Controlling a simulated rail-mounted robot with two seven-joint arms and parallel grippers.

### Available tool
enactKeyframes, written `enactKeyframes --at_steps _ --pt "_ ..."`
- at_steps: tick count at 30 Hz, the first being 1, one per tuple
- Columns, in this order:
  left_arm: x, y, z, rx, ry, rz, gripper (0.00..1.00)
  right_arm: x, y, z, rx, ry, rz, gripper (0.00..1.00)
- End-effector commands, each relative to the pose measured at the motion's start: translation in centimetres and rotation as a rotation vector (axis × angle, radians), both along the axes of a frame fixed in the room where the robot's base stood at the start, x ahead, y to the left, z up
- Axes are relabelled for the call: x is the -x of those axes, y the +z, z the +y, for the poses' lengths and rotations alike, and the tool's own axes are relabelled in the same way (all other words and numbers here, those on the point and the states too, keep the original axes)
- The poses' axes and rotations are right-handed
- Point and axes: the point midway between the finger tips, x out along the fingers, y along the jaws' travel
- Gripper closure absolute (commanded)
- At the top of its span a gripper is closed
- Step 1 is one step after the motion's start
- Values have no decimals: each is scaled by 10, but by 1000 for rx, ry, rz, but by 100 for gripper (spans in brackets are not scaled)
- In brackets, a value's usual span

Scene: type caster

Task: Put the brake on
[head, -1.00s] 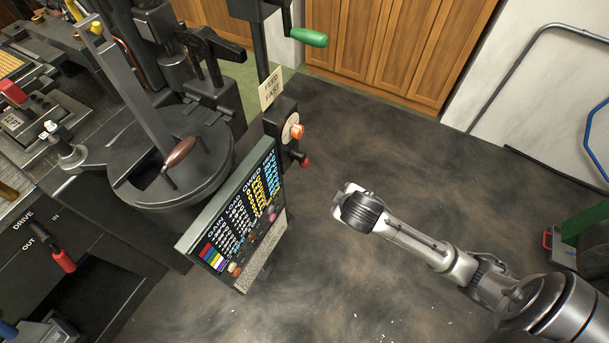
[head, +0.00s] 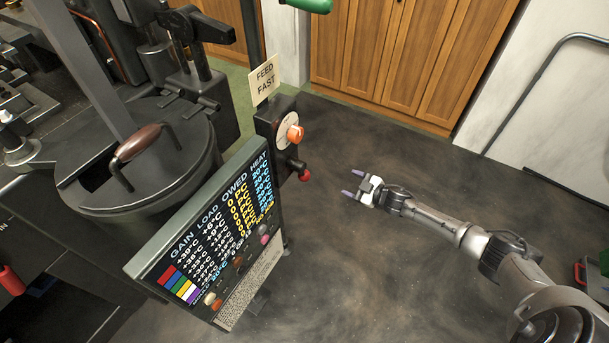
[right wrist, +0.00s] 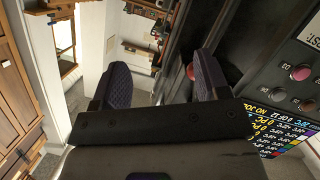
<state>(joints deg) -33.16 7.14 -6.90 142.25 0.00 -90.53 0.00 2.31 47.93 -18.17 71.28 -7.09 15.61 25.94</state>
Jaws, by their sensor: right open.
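The type caster shows on the left of the head view, with its control panel (head: 212,240) of coloured text facing right. Above the panel, a post holds a round pale dial with an orange knob (head: 295,134) and a short lever with a red ball end (head: 304,175). I cannot read a brake label on any control. My right gripper (head: 352,183) is open and empty, a short way right of the red ball, its fingers pointing left at the machine. In the right wrist view, the open fingers (right wrist: 162,65) show, with a red rounded part (right wrist: 190,72) partly behind one finger.
A FEED FAST sign (head: 265,80) stands above the dial, and a green handle (head: 308,4) juts out at the top. A red-handled DRIVE lever (head: 11,280) is at the left edge. Wooden cabinets (head: 400,50) line the back.

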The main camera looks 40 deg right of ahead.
Motion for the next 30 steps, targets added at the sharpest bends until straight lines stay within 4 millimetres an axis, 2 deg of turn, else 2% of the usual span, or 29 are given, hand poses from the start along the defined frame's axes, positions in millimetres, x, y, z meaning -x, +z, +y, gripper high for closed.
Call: enactKeyframes --at_steps 6,10,14,19,30 --pt "0 -1 1 -3 -2 3 31 8 28 38 -205 223 -124 31" --pt "1 -1 1 -3 -1 4 31 14 38 50 -289 297 -152 31" --pt "1 -3 1 -2 0 4 31 12 40 55 -340 311 -147 31" --pt "1 -13 -2 5 5 5 31 -5 38 65 -348 310 -145 31" --pt "1 -41 -3 10 7 5 31 -64 38 99 -346 307 -145 31"
